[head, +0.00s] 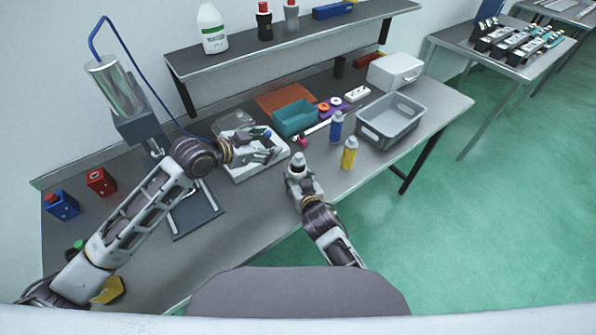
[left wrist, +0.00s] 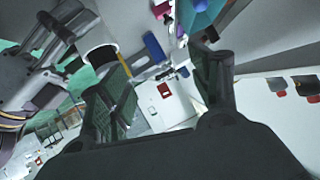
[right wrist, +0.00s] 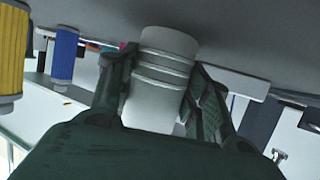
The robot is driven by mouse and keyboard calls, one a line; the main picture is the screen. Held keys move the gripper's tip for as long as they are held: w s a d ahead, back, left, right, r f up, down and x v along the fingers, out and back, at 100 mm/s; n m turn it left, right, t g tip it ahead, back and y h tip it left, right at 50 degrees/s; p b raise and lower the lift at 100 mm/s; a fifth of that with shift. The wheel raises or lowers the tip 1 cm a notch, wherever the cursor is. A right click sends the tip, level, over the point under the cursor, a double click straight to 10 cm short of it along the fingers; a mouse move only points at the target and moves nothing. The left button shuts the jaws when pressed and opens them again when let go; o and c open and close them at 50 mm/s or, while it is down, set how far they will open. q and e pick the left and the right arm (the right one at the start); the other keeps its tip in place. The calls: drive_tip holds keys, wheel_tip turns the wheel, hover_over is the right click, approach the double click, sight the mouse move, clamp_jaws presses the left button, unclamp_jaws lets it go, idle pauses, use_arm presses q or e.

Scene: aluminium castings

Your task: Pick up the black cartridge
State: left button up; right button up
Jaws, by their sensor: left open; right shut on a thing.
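A small black cylinder (head: 339,67) stands at the back of the bench, under the shelf; I cannot tell whether it is the black cartridge. My right gripper (head: 298,168) is shut on a pale grey ridged cylinder (right wrist: 160,75) near the bench's front edge. The cylinder stands between its fingers in the right wrist view, and its lower end is hidden. My left gripper (head: 274,147) is open over the white tray (head: 243,174), with nothing seen between its fingers in the left wrist view (left wrist: 165,85).
A blue cartridge (head: 336,127) and a yellow cartridge (head: 349,153) stand upright to the right of my right gripper. Beyond them are a grey bin (head: 412,108) and a teal bin (head: 296,118). The shelf (head: 290,45) overhangs the back. A metal stand (head: 140,127) is at left.

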use_arm(q)
drive_tip(key=w+a+r+m+t+h, duration=0.1)
drive_tip(key=w+a+r+m+t, duration=0.25)
drive_tip(key=w+m, duration=0.2)
drive_tip(key=w+a+r+m+t+h, duration=0.1)
drive_tip(key=w+a+r+m+t, duration=0.1)
drive_tip(key=w+r+m+t, duration=0.4)
drive_tip(key=m+g+h, duration=0.8)
drive_tip(key=m+g, duration=1.3)
drive_tip(key=m, duration=1.1)
approach(298, 170)
drive_tip(key=shift+w+a+r, duration=0.95)
drive_tip(key=shift+w, duration=0.05)
drive_tip(key=d, duration=0.6)
drive_tip(key=shift+s+d, duration=0.4)
